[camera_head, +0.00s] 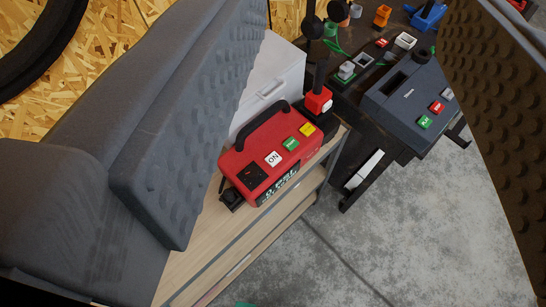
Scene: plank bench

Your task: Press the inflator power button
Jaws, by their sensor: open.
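The red inflator (237,163) with a black carry handle stands on a light wooden shelf (205,262). Its top has a white button marked "ON" (273,158), a green button (290,144), a yellow button (307,130) and a black square panel. A display on its front side reads what looks like "0 PSI" (282,188). My gripper (355,110) is open and empty, its dark studded fingers wide apart at the left and right. The inflator shows between them, nearer the left finger; I cannot tell its distance from the fingers. All three buttons are unobstructed.
A white box (272,75) stands behind the inflator. A small red and black device (318,100) is beside it. A dark grey machine (400,100) with red and green buttons sits on a dark bench with small parts. Concrete floor (400,220) is clear at lower right.

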